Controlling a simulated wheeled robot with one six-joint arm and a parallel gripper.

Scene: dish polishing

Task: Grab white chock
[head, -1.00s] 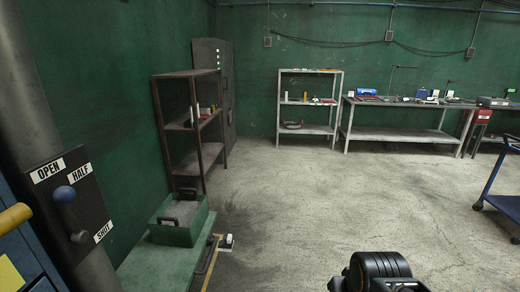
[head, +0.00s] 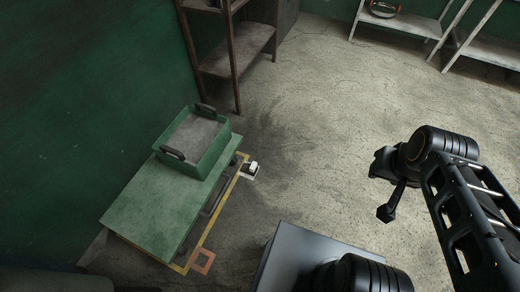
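A small white block (head: 254,167), which looks like the white chock, sits on a pale plate on the floor. It is just right of the green low cart (head: 150,205), near the cart's far right corner. My gripper (head: 384,188) is at the end of my black arm at right, well to the right of the white block and apart from it.
A green bin (head: 208,160) with dark handles sits on the cart. Yellow floor marking (head: 205,240) runs along the cart's right side. A brown shelf (head: 238,65) stands behind. Concrete floor (head: 320,130) between the white block and my arm is clear.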

